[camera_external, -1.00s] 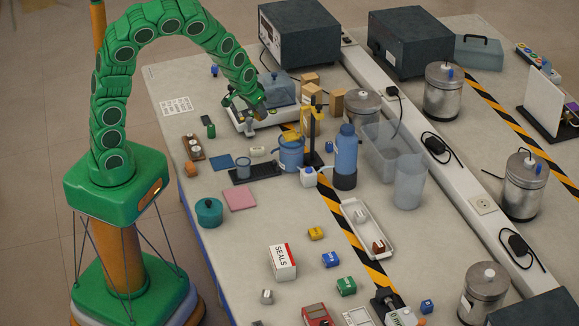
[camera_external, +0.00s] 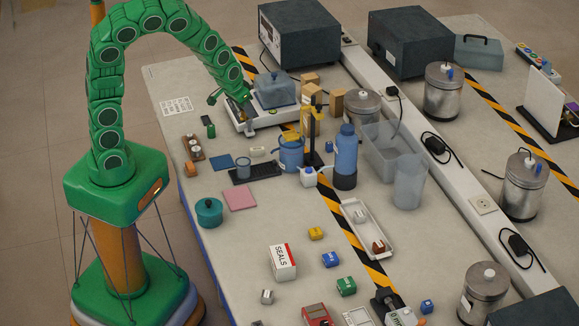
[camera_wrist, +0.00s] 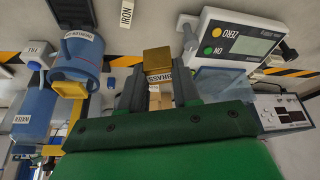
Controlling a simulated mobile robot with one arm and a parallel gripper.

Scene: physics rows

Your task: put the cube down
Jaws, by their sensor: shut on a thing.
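My gripper (camera_wrist: 158,88) is shut on a small brass-coloured cube (camera_wrist: 157,61). The cube sits between the tips of the two dark fingers, with a white BRASS label beside it in the wrist view. In the external view my gripper (camera_external: 240,112) is over the white scale (camera_external: 232,122) at the far left of the table. The cube cannot be made out there. The scale's display panel (camera_wrist: 243,42) shows at the right of the wrist view. Whether the cube touches anything below is not clear.

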